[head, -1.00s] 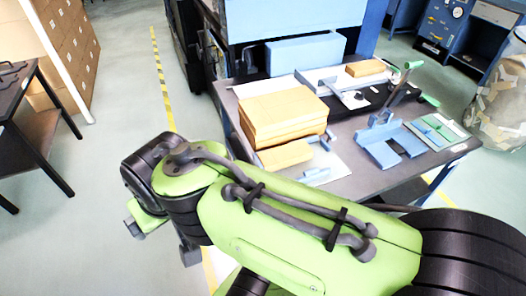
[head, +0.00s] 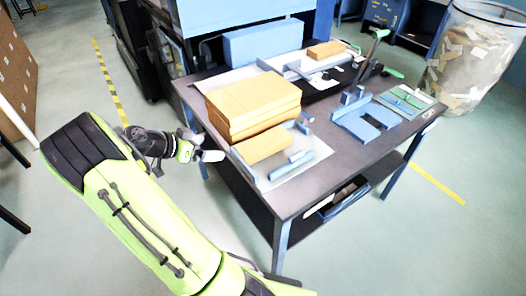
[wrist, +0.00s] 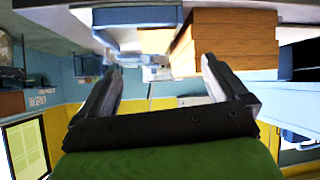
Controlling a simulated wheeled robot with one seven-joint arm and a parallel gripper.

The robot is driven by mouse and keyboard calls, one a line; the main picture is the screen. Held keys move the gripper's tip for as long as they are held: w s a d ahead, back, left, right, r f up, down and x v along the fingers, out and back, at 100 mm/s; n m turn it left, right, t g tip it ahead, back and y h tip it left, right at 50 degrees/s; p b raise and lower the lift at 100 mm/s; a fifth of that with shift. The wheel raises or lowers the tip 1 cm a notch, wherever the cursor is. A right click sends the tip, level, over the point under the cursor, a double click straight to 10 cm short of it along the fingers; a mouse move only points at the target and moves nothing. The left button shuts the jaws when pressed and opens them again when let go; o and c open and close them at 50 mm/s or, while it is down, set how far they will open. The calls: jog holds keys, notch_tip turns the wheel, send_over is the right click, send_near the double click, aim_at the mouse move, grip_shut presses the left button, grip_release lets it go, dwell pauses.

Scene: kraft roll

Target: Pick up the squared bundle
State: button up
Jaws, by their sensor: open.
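Several tan kraft bundles are on the table. A low, flat one (head: 262,145) lies in a blue squaring jig (head: 300,160) near the table's left front; I take it as the squared bundle. My gripper (head: 203,144) is beside the table's left edge, pointing right toward it, open, empty and apart from it. In the wrist view, which looks upside down, the open fingers (wrist: 162,68) frame empty space. A tan strip (wrist: 155,40) beyond them, partly behind a blue jig part (wrist: 135,16), appears to be this bundle.
A taller kraft stack (head: 253,105) stands directly behind the bundle and also shows in the wrist view (wrist: 222,38). Another small bundle (head: 326,49) lies at the back. A blue fixture (head: 367,122) stands to the right. The table's front right top is clear.

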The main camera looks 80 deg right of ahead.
aim_at(265, 141)
jog(key=s+d+f+g+b, duration=0.1)
jog(key=s+d+f, duration=0.2)
jog(key=s+d, duration=0.1)
jog(key=s+d+f+m+h+b, duration=0.1)
jog(key=s+d+f, duration=0.2)
jog(key=d, duration=0.3)
jog(key=s+d+f+m+g+b, duration=0.1)
jog(key=s+d+f, duration=0.2)
jog(key=s+d, duration=0.2)
jog(key=shift+s+d+g, duration=0.1)
jog(key=shift+s+g, duration=0.15)
jog(key=shift+g, duration=0.05)
jog(key=shift+r, duration=0.1)
jog(key=shift+c, duration=0.5)
jog(key=c, duration=1)
